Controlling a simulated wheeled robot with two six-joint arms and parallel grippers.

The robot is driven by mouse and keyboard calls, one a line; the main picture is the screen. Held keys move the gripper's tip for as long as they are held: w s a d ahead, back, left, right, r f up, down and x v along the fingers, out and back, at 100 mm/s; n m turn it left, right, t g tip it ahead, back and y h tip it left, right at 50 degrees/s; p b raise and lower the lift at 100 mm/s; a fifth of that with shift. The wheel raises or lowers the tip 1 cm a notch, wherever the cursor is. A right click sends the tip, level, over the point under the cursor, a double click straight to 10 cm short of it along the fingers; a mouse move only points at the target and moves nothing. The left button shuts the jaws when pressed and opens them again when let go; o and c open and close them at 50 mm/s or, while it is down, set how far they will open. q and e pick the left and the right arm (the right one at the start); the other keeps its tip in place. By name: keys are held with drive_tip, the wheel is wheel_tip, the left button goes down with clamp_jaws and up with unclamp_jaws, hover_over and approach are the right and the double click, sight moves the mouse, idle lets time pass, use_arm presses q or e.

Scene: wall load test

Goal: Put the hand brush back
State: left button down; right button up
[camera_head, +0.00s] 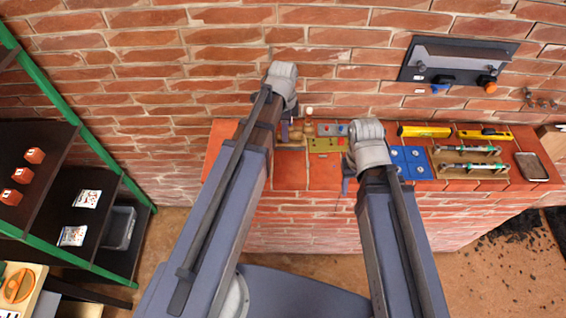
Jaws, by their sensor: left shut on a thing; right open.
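My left gripper (286,130) is over the left part of the brick ledge, mostly hidden behind my own arm. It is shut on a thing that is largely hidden. A small brownish wooden piece (297,133) shows beside it and may be the hand brush; I cannot tell for sure. My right gripper (348,184) is open and points down at the ledge's front edge, partly hidden by its wrist. Nothing shows in it.
The brick ledge (290,172) carries an olive plate (325,145), blue plates (411,162), yellow levels (425,131), a wooden tray (470,175) and a dark-framed tray (531,166). A dark panel (460,62) is on the wall. A green-framed shelf (70,123) stands left.

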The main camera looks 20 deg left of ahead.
use_arm(q)
drive_tip(key=shift+f+b, duration=5.1)
drive_tip(key=shift+f, duration=0.05)
drive_tip(key=shift+r, duration=0.15)
drive_tip(key=c, duration=0.7)
unclamp_jaws()
drive_tip(key=shift+o, duration=0.2)
